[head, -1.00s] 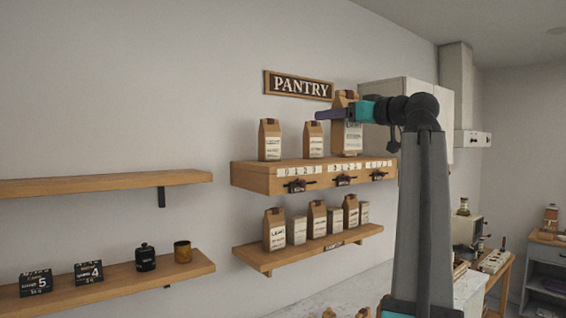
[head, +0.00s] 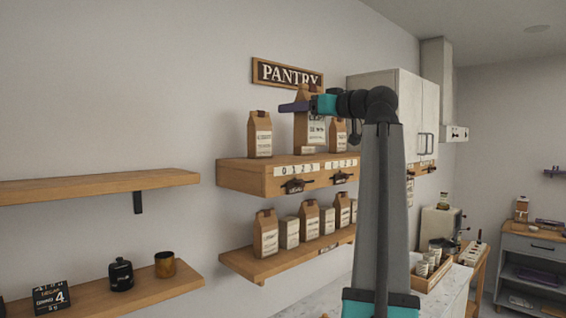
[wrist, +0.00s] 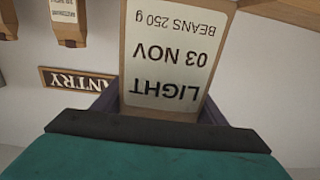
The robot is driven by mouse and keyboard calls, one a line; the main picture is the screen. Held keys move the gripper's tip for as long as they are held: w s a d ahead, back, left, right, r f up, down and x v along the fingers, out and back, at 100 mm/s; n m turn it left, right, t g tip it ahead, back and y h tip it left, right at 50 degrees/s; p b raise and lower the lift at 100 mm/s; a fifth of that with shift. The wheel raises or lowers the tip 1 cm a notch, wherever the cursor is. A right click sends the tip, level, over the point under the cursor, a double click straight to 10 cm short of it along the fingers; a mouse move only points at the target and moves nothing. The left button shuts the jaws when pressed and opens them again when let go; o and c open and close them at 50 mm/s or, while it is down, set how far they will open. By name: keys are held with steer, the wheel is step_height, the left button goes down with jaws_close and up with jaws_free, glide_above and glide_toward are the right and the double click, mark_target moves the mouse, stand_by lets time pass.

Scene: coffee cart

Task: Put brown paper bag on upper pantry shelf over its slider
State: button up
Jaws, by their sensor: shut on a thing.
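My gripper (head: 300,105) is shut on a brown paper bag (head: 311,130) and holds it upright in front of the upper pantry shelf (head: 240,178). In the wrist view the bag (wrist: 165,55) fills the space between the jaws, its label upside down: LIGHT, 03 NOV, BEANS 250 g. In the head view the bag's bottom overlaps the shelf top; I cannot tell whether it touches. One bag (head: 260,135) stands on the shelf to the left, another (head: 338,135) to the right. Number strips and dark sliders (head: 298,186) (head: 342,178) are on the shelf's front; my arm hides its right part.
The lower pantry shelf (head: 240,262) holds several bags and boxes. The PANTRY sign (head: 285,74) hangs above, close behind my gripper. A white cabinet (head: 410,105) is to the right. A separate shelf (head: 90,187) at left is bare.

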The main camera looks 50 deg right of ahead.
steer(key=shift+s+d, duration=0.2)
steer(key=shift+d, duration=0.05)
steer(key=w+d+f+p, duration=0.1)
steer(key=w+d+p, duration=0.2)
steer(key=w, duration=1.2)
steer(key=shift+d+f, duration=0.2)
steer(key=shift+d, duration=0.5)
steer(key=shift+f, duration=0.1)
steer(key=shift+f+p, duration=1.2)
steer(key=shift+f, duration=0.45)
steer(key=shift+f, duration=0.15)
steer(key=o, duration=1.3)
steer(key=shift+c, duration=0.2)
